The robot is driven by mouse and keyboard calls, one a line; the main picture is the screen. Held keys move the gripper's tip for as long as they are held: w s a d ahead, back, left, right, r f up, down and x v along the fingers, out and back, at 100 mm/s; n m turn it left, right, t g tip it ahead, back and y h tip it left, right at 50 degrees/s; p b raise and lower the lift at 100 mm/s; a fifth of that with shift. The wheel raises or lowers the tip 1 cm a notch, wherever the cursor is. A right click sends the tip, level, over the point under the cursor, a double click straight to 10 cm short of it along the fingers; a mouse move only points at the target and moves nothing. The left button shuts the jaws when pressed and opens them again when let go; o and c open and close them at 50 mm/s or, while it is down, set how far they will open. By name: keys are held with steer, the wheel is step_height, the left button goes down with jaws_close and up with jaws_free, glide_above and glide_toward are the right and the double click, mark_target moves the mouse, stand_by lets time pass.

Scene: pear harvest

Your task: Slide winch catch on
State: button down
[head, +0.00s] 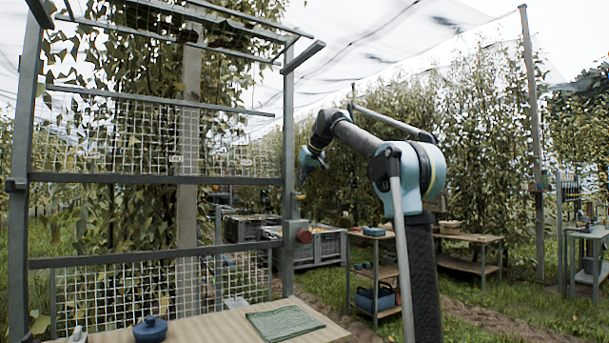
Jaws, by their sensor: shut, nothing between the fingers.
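A grey metal frame with wire mesh stands on the left, and its right post (288,160) runs upright. A dark red block with a round face (299,233), possibly the winch, sits on this post below mid-height. A small yellowish piece (300,196) shows on the post above it; I cannot tell whether it is the catch. My gripper (303,178) hangs from the bent arm just right of the post, above the red block. It is shut and empty. The fingertips are small and dark here, and I cannot tell whether they touch anything.
A table (225,325) at the front holds a blue lidded pot (150,330) and a folded green cloth (285,322). Grey crates (325,246) stand behind the post. Shelves (375,272) and a bench (470,238) stand behind my arm. Grass lies to the right.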

steer(key=shift+s+d+f, duration=0.1)
steer(key=shift+f, duration=1.65)
steer(key=shift+f, duration=0.1)
steer(key=shift+f, duration=1.8)
steer(key=shift+s, duration=0.1)
step_height(320, 180, up, 4)
steer(key=shift+r, duration=0.1)
steer(key=v, duration=0.9)
steer(key=shift+s+d+r, duration=0.25)
